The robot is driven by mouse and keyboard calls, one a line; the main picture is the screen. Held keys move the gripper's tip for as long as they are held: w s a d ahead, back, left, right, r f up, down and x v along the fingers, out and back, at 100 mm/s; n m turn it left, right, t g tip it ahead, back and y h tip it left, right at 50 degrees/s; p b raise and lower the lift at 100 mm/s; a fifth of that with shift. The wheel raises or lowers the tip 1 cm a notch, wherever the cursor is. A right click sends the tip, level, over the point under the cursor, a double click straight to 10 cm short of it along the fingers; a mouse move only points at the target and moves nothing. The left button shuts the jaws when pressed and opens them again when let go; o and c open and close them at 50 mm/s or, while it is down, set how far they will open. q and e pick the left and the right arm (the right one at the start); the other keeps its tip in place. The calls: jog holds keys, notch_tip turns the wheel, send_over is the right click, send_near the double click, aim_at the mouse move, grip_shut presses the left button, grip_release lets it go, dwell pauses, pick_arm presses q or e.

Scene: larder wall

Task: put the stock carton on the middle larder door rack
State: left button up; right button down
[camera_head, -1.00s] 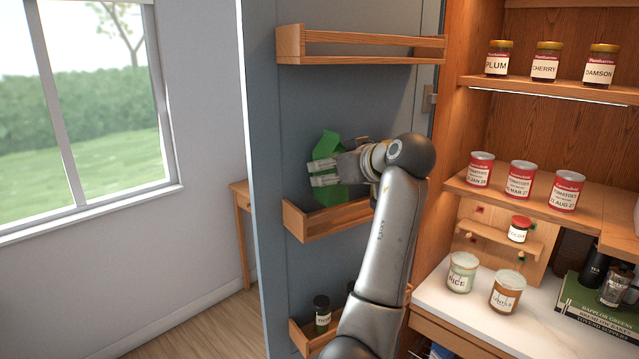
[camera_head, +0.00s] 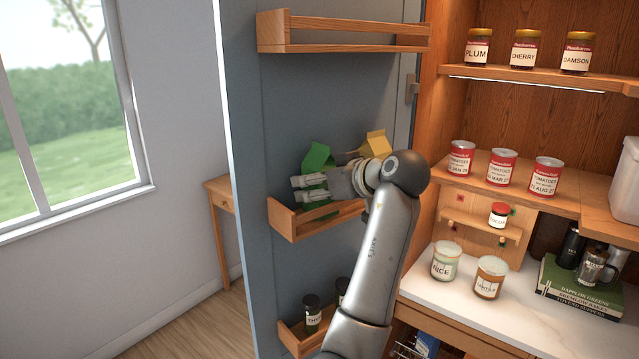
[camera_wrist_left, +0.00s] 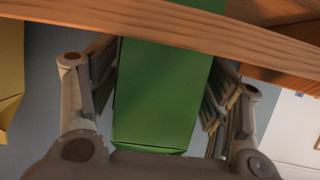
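The green stock carton (camera_head: 318,158) is at the middle door rack (camera_head: 308,222), its lower part behind the rack's front rail. My left gripper (camera_head: 306,188) reaches in from the right, its two fingers across the carton below its gabled top. In the left wrist view the carton (camera_wrist_left: 158,95) fills the space between the finger pads, which look shut on its sides. The rack's wooden rail (camera_wrist_left: 170,28) crosses the top of that view. Whether the carton's base touches the rack floor is hidden. My right gripper is not in view.
A yellow carton (camera_head: 374,145) stands just right of the green one, partly behind my wrist; it also shows in the left wrist view (camera_wrist_left: 8,75). The upper door rack (camera_head: 340,45) is empty. Small jars (camera_head: 312,312) stand in the lower rack. Shelves with tins (camera_head: 502,168) are at right.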

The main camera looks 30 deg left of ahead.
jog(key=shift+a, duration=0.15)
pick_arm(q)
jog(key=shift+d+r, duration=0.1)
jog(key=shift+r, duration=0.15)
jog(key=b+v, duration=0.2)
jog(key=v, duration=0.1)
jog(key=shift+d+f+b, duration=0.25)
jog(key=shift+d+b, duration=0.05)
jog(key=shift+d, duration=0.05)
jog(key=b+v, duration=0.3)
jog(key=v, duration=0.5)
jog(key=shift+s+r, duration=0.15)
jog(key=shift+r, duration=0.2)
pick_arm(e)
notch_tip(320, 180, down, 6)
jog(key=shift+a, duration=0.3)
pick_arm(q)
jog(key=shift+d, duration=0.15)
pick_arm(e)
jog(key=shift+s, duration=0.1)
